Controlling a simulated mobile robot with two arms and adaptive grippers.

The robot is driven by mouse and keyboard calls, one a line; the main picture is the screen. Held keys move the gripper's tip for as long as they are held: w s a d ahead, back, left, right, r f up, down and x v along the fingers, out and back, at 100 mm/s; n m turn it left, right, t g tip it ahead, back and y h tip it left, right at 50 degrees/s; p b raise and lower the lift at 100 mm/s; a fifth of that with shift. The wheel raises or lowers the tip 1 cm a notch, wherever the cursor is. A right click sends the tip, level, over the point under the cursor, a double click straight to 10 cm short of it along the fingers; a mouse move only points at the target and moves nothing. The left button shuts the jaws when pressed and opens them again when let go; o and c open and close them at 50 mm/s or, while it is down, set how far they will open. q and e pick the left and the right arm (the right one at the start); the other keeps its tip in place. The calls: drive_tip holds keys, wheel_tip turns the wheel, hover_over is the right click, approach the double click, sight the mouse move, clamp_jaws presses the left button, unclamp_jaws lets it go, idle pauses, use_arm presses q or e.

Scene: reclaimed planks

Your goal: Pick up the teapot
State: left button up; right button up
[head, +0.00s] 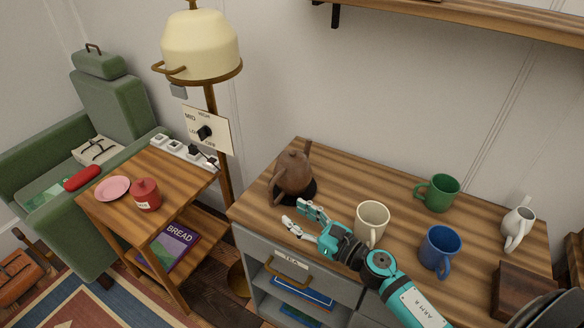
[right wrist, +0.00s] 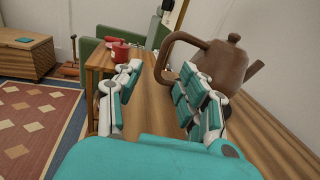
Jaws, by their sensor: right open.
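The brown teapot (head: 293,174) stands upright on a dark round patch near the left end of the wooden-topped cabinet (head: 345,178). My right gripper (head: 297,213) is open and empty in front of the teapot, over the cabinet's front edge. In the right wrist view, the teapot (right wrist: 224,62) is beyond the right finger of my gripper (right wrist: 158,82), with its spout to the right. Its looped handle reaches left, toward the space between the fingers. I cannot tell whether a finger touches it. My left gripper is not in view.
A cream mug (head: 372,222) stands close beside my right wrist. A blue mug (head: 440,250), a green mug (head: 438,191) and a white jug (head: 518,228) are farther right. A lamp (head: 201,45) and side table (head: 126,205) stand left of the cabinet.

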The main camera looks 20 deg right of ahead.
sight(272, 197)
drive_tip(key=x, duration=0.3)
drive_tip(key=shift+w+r+p, duration=0.1)
drive_tip(key=shift+w+p, duration=0.15)
drive_tip(key=shift+p, duration=0.05)
drive_tip(key=shift+x, duration=0.85)
drive_tip(key=p+x, duration=0.1)
drive_tip(key=x, duration=0.2)
drive_tip(key=shift+w, duration=0.35)
drive_tip(key=shift+w+a, duration=0.2)
drive_tip(key=shift+w, duration=0.15)
clamp_jaws()
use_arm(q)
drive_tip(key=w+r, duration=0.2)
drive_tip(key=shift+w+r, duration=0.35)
